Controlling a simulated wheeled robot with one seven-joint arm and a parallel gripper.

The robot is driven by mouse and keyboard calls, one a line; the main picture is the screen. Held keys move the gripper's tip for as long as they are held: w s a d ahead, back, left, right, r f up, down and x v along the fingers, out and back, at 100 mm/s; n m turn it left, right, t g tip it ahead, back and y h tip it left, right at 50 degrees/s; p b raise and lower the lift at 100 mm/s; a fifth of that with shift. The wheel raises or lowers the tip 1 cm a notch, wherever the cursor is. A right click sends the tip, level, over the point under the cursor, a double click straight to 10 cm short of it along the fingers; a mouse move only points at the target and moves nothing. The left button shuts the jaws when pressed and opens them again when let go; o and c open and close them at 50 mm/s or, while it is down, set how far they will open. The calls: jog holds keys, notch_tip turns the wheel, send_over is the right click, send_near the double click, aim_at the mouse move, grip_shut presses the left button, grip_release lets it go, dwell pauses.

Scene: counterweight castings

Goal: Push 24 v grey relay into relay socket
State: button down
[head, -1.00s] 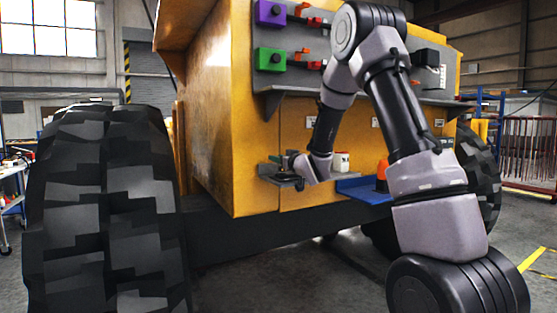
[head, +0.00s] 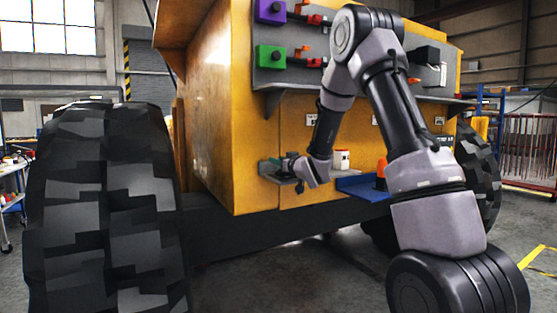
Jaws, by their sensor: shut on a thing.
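My gripper (head: 287,165) is at the small grey shelf (head: 268,172) low on the front of the yellow machine, pointing left. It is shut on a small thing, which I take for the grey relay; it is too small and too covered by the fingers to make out. A small dark green patch shows just left of the fingertips, at the shelf's back. I cannot make out the relay socket, or whether the held thing touches it.
Right of my gripper stand a white jar with a red band (head: 342,160) and an orange object (head: 381,175) by a blue tray (head: 362,190). Above, a grey panel carries a purple box (head: 268,12) and a green box (head: 268,57). A large tyre (head: 100,215) stands left.

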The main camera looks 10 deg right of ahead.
jog(key=shift+f, duration=0.35)
jog(key=shift+c, duration=2.2)
grip_release()
jog(key=shift+s, duration=0.1)
jog(key=v, duration=1)
jog(key=shift+s, duration=0.3)
jog(key=shift+d, duration=0.1)
